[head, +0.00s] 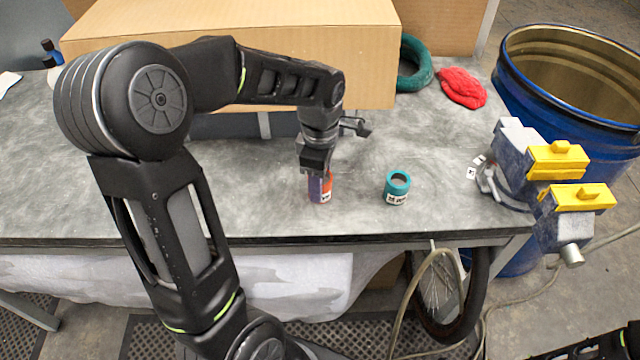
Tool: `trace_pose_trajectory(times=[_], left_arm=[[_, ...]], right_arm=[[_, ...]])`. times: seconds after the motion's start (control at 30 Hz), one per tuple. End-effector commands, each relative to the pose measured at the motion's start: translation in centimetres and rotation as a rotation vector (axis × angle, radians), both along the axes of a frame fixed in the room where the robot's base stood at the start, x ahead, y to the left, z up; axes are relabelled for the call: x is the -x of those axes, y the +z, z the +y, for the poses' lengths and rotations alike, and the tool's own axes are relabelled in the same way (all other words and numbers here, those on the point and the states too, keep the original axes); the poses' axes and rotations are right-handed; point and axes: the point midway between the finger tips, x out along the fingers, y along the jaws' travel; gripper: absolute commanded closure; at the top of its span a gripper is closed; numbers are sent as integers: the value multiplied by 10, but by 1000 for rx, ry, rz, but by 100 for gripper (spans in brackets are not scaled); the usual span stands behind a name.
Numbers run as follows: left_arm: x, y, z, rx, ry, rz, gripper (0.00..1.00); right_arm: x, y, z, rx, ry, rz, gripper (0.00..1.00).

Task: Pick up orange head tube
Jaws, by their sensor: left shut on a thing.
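The orange head tube (326,188) stands on the grey workbench near its front edge, with a white label low on its side. My left gripper (318,173) reaches down onto it from above and is shut on it; the fingers hide its upper part. A purple patch shows on the left of the tube, and I cannot tell if it is part of the tube or of something else. A teal head tube (397,187) with a label stands apart to the right.
A bench vise with yellow jaw covers (557,160) sits at the right bench corner. A blue drum (575,90) stands beyond it. A large cardboard box (250,45), a green ring (415,65) and a red cloth (462,87) lie at the back. The bench between is clear.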

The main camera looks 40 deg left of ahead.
Motion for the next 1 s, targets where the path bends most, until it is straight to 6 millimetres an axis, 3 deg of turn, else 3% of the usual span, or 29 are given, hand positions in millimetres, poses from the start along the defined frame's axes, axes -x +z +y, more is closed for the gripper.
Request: trace_pose_trajectory(times=[0.5,1.0], left_arm=[[0,86,0,0,0,-2,100],[0,92,0,1,0,0,100]], right_arm=[[-1,-7,0,-2,1,-3,64],[-1,-6,0,-2,1,-3,64]])
